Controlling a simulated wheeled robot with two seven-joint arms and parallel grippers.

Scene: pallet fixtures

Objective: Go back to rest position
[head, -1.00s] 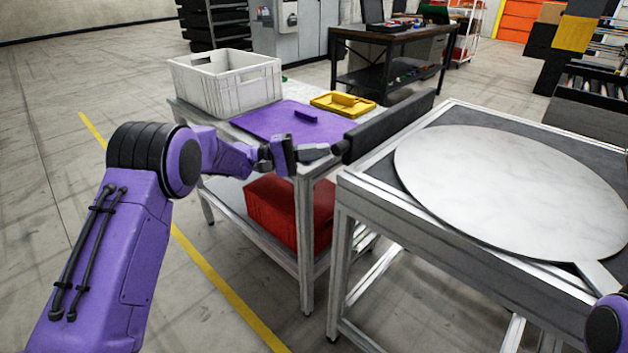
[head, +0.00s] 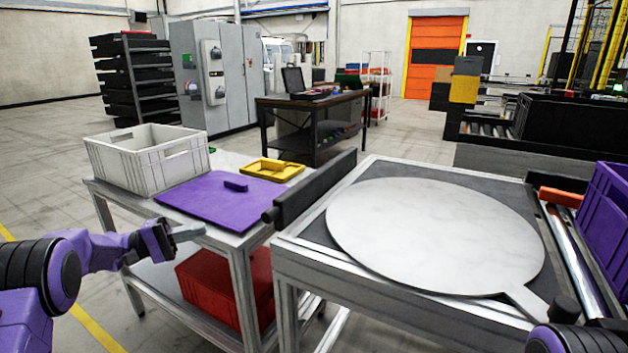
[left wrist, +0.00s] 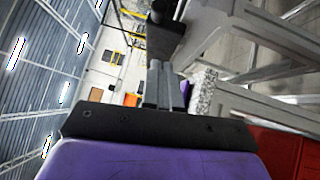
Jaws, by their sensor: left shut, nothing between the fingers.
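My left gripper (head: 190,233) reaches in from the left in the head view, in front of the near edge of the left table. It is shut with nothing between its fingers. In the left wrist view its closed fingers (left wrist: 163,85) point away past the table frame. Part of my right arm shows at the bottom right of the head view, but I do not see the fingers of the right gripper.
The right table carries a round white board (head: 430,232). A purple crate (head: 608,215) stands at right. Floor at left is clear.

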